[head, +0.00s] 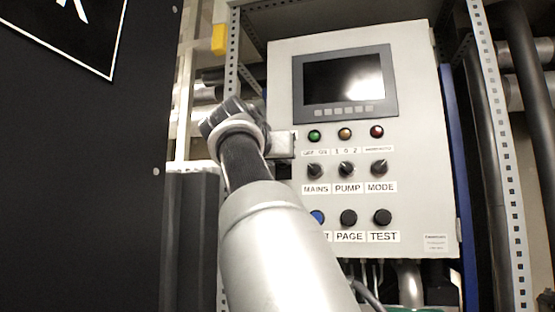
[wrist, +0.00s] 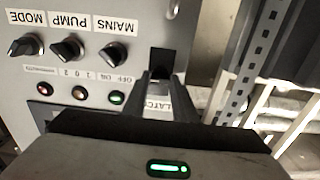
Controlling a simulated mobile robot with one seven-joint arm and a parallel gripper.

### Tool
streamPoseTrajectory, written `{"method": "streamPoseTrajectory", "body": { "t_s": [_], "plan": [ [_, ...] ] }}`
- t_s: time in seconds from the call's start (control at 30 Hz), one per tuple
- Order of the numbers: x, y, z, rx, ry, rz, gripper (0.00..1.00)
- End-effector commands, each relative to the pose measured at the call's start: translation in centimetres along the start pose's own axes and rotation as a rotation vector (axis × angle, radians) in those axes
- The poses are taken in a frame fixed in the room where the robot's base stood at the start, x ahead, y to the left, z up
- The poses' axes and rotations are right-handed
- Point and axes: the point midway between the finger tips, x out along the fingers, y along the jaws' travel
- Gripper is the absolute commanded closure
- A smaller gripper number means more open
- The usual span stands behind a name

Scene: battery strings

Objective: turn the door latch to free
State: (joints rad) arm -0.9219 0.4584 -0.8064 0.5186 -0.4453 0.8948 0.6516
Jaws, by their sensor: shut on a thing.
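The door latch (wrist: 160,61) is a small dark piece by the edge of the grey cabinet door, beside a label reading LATCH (wrist: 157,102). The wrist view is upside down relative to the head view. My gripper (wrist: 163,80) is shut on the latch, with one finger on each side of it. The fingers hide part of the latch, so its exact angle cannot be told. In the head view my gripper (head: 284,145) is at the left edge of the grey cabinet door (head: 420,150), and the latch is hidden there.
The door carries a screen (head: 344,80), three lamps, three knobs labelled MAINS, PUMP and MODE (head: 379,168), and buttons below. The MAINS knob (wrist: 110,51) is close to my gripper. A perforated metal post (wrist: 238,93) stands beside the cabinet. A black panel (head: 80,170) fills the left.

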Motion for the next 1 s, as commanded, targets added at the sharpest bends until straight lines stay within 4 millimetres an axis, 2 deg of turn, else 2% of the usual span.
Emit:
{"method": "streamPoseTrajectory", "body": {
  "t_s": [0.1, 0.13, 0.2, 0.23, 0.53, 0.67, 0.77, 1.0],
  "plan": [
    [-0.1, 0.0, -0.3, 0.002, 0.006, -0.002, 0.97],
    [-0.1, 0.0, -0.3, 0.002, 0.006, -0.002, 0.7],
    [-0.1, 0.0, -0.2, 0.002, 0.005, -0.001, 0.58],
    [-0.1, 0.0, -0.2, 0.002, 0.004, -0.001, 0.56],
    [-0.2, 0.0, 0.0, 0.0, 0.002, -0.001, 0.56],
    [-1.3, -0.1, 0.2, 0.001, 0.003, -0.004, 0.56],
    [-3.1, -0.1, 0.4, 0.003, 0.003, -0.007, 0.56],
    [-9.0, -0.1, 0.5, 0.003, 0.003, -0.008, 0.56]
  ]
}}
